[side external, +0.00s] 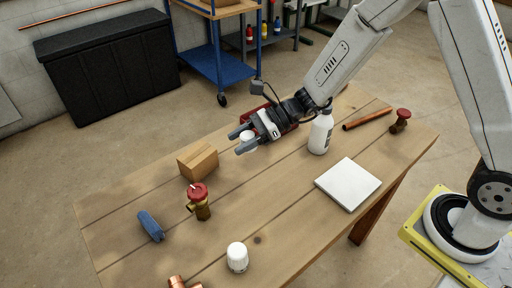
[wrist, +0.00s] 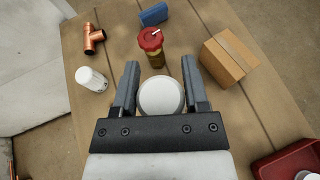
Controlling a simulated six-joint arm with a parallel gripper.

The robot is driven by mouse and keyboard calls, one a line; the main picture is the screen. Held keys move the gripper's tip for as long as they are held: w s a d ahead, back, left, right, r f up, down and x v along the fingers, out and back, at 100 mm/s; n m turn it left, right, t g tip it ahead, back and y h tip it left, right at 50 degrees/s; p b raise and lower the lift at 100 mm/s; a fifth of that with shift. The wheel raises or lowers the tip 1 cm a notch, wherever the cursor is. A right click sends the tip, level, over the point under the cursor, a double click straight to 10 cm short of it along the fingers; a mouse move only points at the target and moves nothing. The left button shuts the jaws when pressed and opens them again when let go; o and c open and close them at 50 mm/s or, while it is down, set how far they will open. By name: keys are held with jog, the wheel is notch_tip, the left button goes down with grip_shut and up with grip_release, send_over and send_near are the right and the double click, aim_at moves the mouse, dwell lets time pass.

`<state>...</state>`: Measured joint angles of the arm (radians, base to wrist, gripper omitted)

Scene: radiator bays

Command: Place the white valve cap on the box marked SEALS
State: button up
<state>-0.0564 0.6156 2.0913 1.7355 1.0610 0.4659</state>
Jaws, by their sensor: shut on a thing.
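My gripper (side external: 243,143) is above the far part of the wooden table, its fingers shut on a round white cap (wrist: 161,96). The cap also shows between the fingers in the side view (side external: 247,136). In the wrist view my gripper (wrist: 160,85) hides the cap's lower edge. A brown cardboard box (side external: 198,161) stands on the table, left of and below the gripper in the side view. In the wrist view the box (wrist: 230,59) is to the right beyond the fingers, apart from them. I cannot read any marking on it.
A brass valve with a red knob (side external: 199,201), a blue cloth-like item (side external: 151,226), a white cylindrical piece (side external: 237,257) and copper fittings are on the table. The table's middle is clear.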

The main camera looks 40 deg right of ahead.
jog(key=shift+m+t, duration=0.5)
jog(key=shift+t, duration=0.1)
jog(key=w+a+r, duration=0.1)
jog(key=w+r, duration=0.1)
jog(key=shift+w+a+r, duration=0.15)
jog(key=shift+w+a, duration=0.25)
jog(key=shift+w, duration=0.1)
send_over(191, 155)
jog(key=shift+f, duration=4.7)
jog(key=shift+f, duration=1.8)
jog(key=shift+f, duration=0.15)
